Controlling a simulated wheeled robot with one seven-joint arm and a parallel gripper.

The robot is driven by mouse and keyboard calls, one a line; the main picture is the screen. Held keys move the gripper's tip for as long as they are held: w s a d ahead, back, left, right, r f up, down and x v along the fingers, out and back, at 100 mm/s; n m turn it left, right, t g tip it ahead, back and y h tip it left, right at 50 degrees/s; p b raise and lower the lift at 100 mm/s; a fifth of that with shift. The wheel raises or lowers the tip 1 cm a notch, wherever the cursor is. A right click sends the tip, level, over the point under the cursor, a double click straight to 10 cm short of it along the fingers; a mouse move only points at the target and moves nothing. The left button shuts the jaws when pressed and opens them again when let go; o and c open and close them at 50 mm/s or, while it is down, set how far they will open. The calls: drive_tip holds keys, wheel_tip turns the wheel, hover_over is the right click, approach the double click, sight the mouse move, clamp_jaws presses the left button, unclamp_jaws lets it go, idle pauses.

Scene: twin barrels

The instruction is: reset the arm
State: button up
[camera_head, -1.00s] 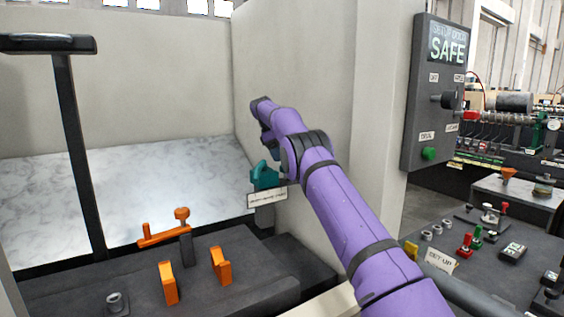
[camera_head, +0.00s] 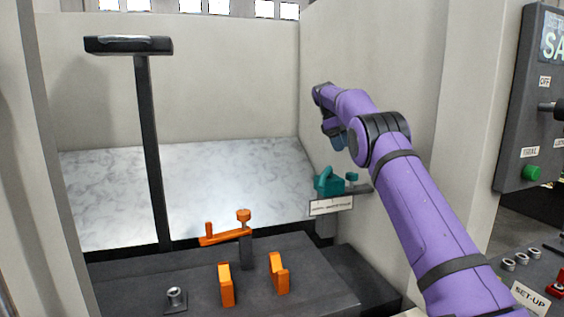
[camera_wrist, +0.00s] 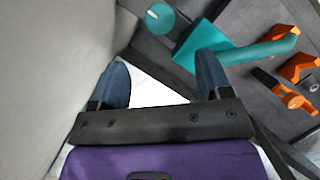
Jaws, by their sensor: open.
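My purple arm (camera_head: 430,215) reaches from the lower right into the light-walled booth. My gripper (camera_wrist: 160,85) is open in the wrist view, its two dark blue fingertips apart with nothing between them. In the head view the gripper (camera_head: 335,132) is small and partly hidden by the wrist. A teal handle (camera_head: 329,182) on a bracket with a label plate stands below it. In the wrist view the teal handle (camera_wrist: 240,52) lies just beyond the right finger; I cannot tell whether they touch.
Orange upright pieces (camera_head: 226,285) and an orange clamp lever (camera_head: 225,236) stand on a dark bench (camera_head: 130,275). A black T-shaped post (camera_head: 150,150) rises at left. The booth wall (camera_head: 385,70) is close beside my arm. A control panel (camera_head: 522,110) hangs at right.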

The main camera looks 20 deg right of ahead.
drive_tip(key=shift+r, duration=0.1)
drive_tip(key=s+a+r+m+t+y, duration=0.1)
drive_tip(key=s+a+r, duration=0.2)
drive_tip(key=s+r, duration=0.35)
drive_tip(key=s+a+r+m+t, duration=0.2)
drive_tip(key=s+a+r, duration=0.1)
drive_tip(key=s, duration=0.7)
drive_tip(key=s+a+r+m+t+y, duration=0.1)
drive_tip(key=s+a+r, duration=0.25)
drive_tip(key=s, duration=0.45)
drive_tip(key=s+a+f+m+t, duration=0.1)
drive_tip(key=s+f, duration=0.3)
drive_tip(key=s, duration=0.6)
drive_tip(key=s+a+f+m+t, duration=0.2)
drive_tip(key=s+a+f, duration=0.2)
drive_tip(key=s, duration=0.6)
drive_tip(key=s+a+f+m+t+y, duration=0.1)
drive_tip(key=s+f, duration=0.4)
drive_tip(key=s, duration=0.5)
drive_tip(key=shift+a+f+m, duration=0.35)
drive_tip(key=shift+a+m, duration=0.25)
drive_tip(key=shift+a, duration=0.35)
